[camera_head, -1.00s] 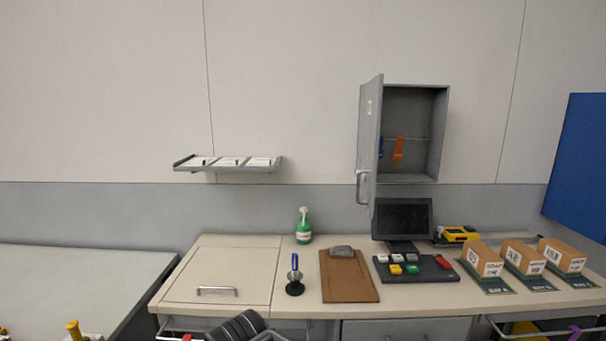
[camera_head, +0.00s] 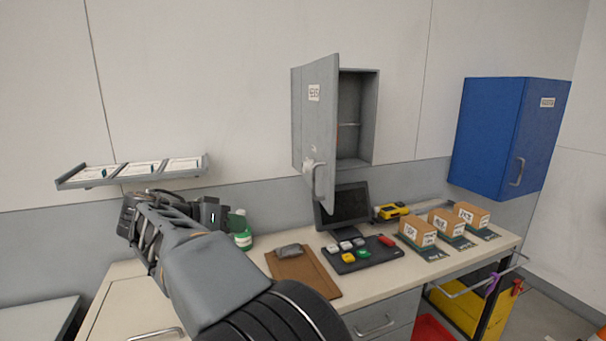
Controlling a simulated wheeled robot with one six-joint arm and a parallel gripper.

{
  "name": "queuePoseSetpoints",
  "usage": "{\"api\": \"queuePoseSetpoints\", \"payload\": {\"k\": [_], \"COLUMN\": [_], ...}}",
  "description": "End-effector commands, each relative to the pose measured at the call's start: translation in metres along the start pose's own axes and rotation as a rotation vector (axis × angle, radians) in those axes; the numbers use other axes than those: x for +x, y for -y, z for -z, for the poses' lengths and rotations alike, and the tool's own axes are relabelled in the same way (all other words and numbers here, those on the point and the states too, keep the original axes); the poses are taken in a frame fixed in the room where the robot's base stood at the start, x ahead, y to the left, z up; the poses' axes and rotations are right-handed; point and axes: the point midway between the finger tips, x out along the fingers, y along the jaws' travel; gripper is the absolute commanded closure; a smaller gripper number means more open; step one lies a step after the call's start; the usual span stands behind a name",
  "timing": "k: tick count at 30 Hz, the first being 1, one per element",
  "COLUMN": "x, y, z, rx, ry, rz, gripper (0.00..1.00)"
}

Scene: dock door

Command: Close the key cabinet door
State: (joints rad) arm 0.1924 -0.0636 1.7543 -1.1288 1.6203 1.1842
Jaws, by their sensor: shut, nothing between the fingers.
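The grey key cabinet (camera_head: 369,120) is mounted on the wall above the desk. Its door (camera_head: 318,125) stands open, hinged on the left and swung out towards me, with its labelled outer face showing. The door hides most of the inside; a sliver of orange and a rail show within. My gripper (camera_head: 208,212) is at the end of my raised arm, left of the cabinet and lower than the door handle, well apart from the door. It is shut and empty; its fingertips are hard to make out.
A wall tray with cards (camera_head: 132,172) is just behind and above my gripper. A green bottle (camera_head: 241,232) is partly hidden by it. A monitor (camera_head: 343,206) stands below the cabinet. Keypad (camera_head: 362,254), clipboard (camera_head: 303,275) and boxes (camera_head: 417,232) are on the desk. A blue cabinet (camera_head: 508,135) hangs right.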

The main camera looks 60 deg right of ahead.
Motion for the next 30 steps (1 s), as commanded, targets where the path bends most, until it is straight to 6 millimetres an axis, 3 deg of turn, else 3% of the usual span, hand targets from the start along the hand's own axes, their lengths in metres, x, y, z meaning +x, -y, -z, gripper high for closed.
{"api": "queuePoseSetpoints", "payload": {"k": [3, 9, 14, 30], "x": [0.001, -0.003, 0.007, 0.090], "y": [-0.015, -0.034, -0.045, -0.087], "z": [0.045, 0.081, 0.091, 0.110], "rx": [0.265, 0.536, 0.595, 0.591], "ry": [-0.135, -0.294, -0.333, -0.330], "rz": [-0.189, -0.348, -0.381, -0.381], "gripper": [1.00, 1.00, 1.00, 1.00]}}
